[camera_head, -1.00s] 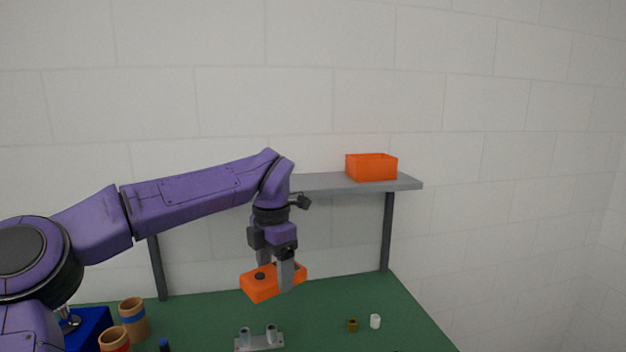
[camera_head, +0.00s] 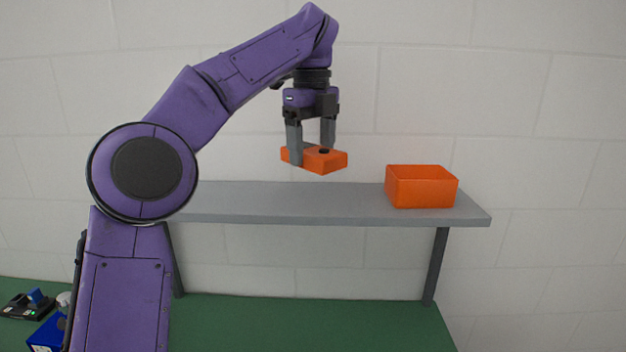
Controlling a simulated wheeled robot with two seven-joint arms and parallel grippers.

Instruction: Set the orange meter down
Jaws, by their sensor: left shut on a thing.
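The orange meter (camera_head: 324,161) is a flat orange block with a dark round knob on top. My left gripper (camera_head: 312,148) points down and is shut on it, one finger on the near side and the other behind. The meter hangs in the air, higher in the picture than the grey shelf (camera_head: 300,201), with wall showing between them. My right gripper is not in view.
The shelf left of the bin is bare. Below is a green table (camera_head: 310,325), clear in its visible middle. A blue box (camera_head: 47,334) and a dark device (camera_head: 27,305) are at the lower left.

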